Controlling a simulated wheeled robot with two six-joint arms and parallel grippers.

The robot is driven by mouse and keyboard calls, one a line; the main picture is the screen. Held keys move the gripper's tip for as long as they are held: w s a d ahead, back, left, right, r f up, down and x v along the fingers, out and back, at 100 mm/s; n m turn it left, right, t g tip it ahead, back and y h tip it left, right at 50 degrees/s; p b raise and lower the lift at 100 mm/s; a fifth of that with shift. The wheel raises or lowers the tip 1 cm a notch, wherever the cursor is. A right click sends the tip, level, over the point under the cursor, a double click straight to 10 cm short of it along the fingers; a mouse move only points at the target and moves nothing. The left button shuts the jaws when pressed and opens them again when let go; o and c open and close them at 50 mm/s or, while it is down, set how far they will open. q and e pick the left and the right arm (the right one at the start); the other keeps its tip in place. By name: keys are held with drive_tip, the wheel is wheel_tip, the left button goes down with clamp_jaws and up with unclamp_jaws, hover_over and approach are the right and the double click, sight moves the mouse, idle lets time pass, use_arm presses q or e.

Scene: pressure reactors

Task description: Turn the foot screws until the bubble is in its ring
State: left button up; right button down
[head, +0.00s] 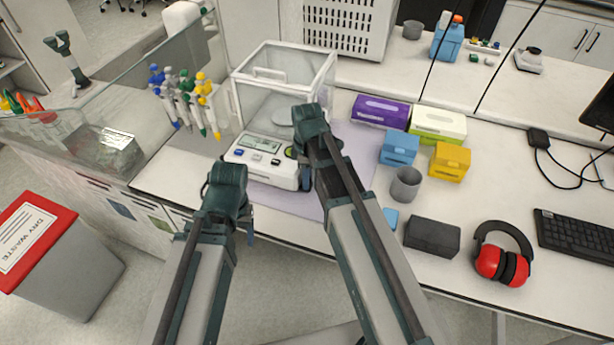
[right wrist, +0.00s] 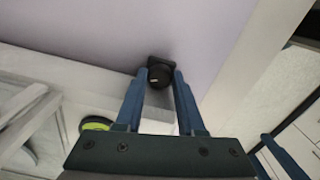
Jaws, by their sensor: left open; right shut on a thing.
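The balance (head: 262,160) is white with a glass draft shield (head: 268,95), a small display and coloured buttons. My right gripper (head: 305,180) is at its front right corner. In the right wrist view, the blue fingers of that gripper (right wrist: 160,85) are closed around a black round foot screw (right wrist: 160,74) with a light mark. A yellow-green bubble level (right wrist: 95,124) shows partly at the lower left there; the bubble's position cannot be told. My left gripper (head: 250,238) is open and empty, in front of the balance near the bench edge. The other foot screw is not visible.
The balance stands on a lilac mat (head: 348,150). Pipettes on a stand (head: 187,100) are left of it. Purple (head: 381,111), blue (head: 399,148) and yellow (head: 450,162) boxes, a grey cup (head: 405,184) and ear defenders (head: 502,255) lie to the right.

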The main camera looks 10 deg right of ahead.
drive_tip(key=c, duration=0.5)
unclamp_jaws()
wheel_tip(320, 180, up, 14)
drive_tip(key=p, duration=1.3)
drive_tip(key=shift+f+p, duration=0.1)
drive_tip(key=shift+p, duration=0.3)
